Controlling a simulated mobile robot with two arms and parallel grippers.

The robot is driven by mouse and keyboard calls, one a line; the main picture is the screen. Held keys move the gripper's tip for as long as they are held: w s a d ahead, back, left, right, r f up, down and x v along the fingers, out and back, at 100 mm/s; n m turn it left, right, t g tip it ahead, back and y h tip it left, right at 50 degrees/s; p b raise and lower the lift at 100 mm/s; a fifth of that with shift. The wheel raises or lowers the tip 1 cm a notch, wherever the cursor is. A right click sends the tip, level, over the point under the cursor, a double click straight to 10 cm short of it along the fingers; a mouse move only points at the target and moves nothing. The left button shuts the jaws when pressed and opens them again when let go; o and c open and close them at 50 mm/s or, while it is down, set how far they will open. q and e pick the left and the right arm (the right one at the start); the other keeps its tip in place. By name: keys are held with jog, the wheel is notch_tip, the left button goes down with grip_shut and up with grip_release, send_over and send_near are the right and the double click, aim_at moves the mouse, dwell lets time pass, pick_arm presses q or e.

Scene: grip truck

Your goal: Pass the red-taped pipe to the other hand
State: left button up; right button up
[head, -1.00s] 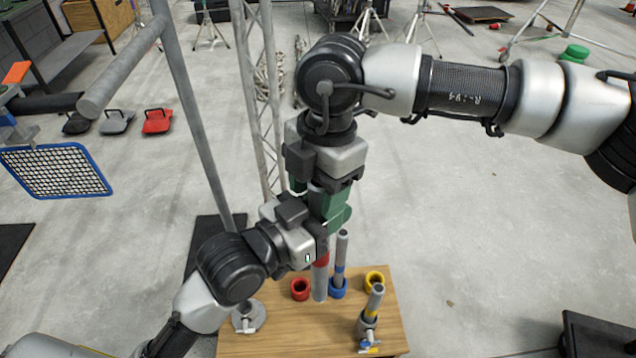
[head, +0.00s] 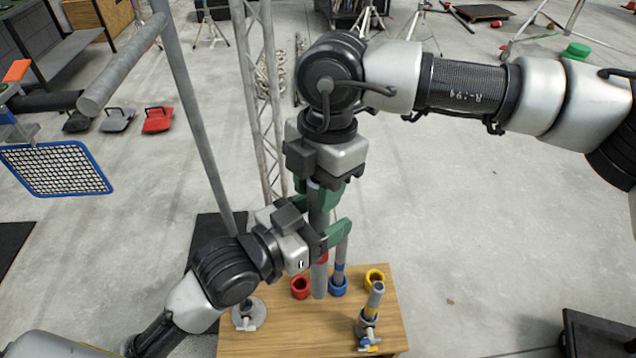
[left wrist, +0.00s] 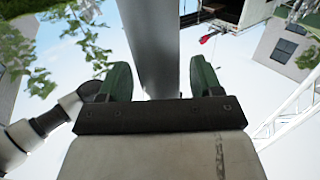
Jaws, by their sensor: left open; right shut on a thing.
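The red-taped pipe (head: 318,278) is a grey tube that hangs upright over the wooden table, its red tape band low down. My right gripper (head: 328,192) is shut on its upper part, coming from above. My left gripper (head: 330,234) is open below it, beside the pipe at mid-length. In the left wrist view the pipe (left wrist: 152,45) runs between the two spread green fingers of my left gripper (left wrist: 153,82), with gaps on both sides. My left gripper hides part of the pipe in the head view.
The wooden table (head: 290,335) carries a red ring (head: 300,288), a blue ring (head: 338,288) holding a blue-taped pipe (head: 341,255), a yellow ring (head: 375,278) and a yellow-taped pipe (head: 374,300) in a clamp. A lattice truss (head: 262,110) stands behind.

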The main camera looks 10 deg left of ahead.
pick_arm(q)
jog(key=a+f+n+g+y, duration=0.1)
jog(key=a+f+y, duration=0.2)
jog(key=a+f, duration=0.7)
jog(key=s+a+f+n+g+y, duration=0.1)
jog(key=a+f+n+g+y, duration=0.15)
jog(key=f, duration=1.45)
jog(key=a+f+n+y, duration=0.1)
jog(key=a+f+y, duration=0.3)
jog(key=a+f, duration=0.65)
jog(key=s+d+f+n+g+y, duration=0.15)
jog(key=s+f+g, duration=0.25)
jog(key=s+f, duration=1.05)
jog(key=s+d+f+g, duration=0.2)
jog(key=s+f, duration=0.2)
jog(key=s, duration=0.5)
jog(key=s+d+f+g, duration=0.2)
jog(key=s+f, duration=0.3)
jog(key=s, duration=0.4)
jog(key=shift+d+f+g+y, duration=0.25)
jog(key=shift+d+g+y, duration=0.05)
jog(key=shift+g, duration=0.05)
